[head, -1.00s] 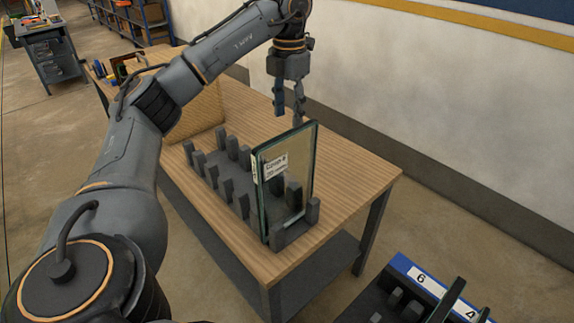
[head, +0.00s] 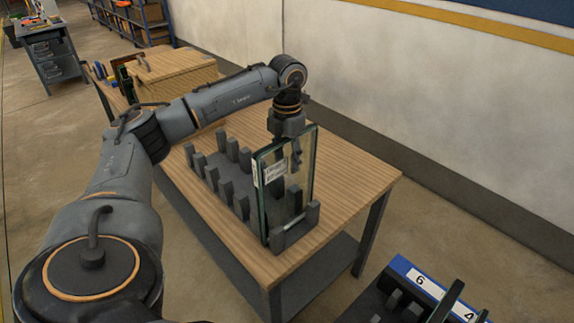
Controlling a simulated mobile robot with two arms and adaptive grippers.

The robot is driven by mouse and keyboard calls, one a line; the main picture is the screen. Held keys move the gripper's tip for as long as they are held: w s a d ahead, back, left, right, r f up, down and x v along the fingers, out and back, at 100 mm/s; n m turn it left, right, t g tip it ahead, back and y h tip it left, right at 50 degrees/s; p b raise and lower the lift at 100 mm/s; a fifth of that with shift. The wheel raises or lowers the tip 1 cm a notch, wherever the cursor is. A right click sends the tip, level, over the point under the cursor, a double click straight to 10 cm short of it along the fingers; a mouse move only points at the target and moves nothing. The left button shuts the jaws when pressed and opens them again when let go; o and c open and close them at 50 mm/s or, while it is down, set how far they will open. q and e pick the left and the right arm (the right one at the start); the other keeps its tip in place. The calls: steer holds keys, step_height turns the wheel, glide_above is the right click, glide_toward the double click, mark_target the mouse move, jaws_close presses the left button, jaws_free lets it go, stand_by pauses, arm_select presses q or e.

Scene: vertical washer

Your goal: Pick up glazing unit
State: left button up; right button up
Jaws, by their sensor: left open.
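The glazing unit (head: 280,208) is a clear pane with a dark edge and a white label. It stands upright in the front slot of a dark slotted rack (head: 227,182) on the wooden table. My left gripper (head: 288,158) is open, pointing down at the pane's top edge. One finger shows in front of or through the glass; the other is partly hidden, and I cannot tell whether either touches the pane. My right gripper is not in view.
The wooden table (head: 345,180) has bare room right of the rack. A dark slotted holder with a blue edge, numbered 6 and 4 (head: 425,285), is at the lower right. A wall runs behind.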

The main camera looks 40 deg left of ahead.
arm_select(q)
jaws_close()
steer(key=shift+r, duration=0.15)
steer(key=shift+w, duration=0.1)
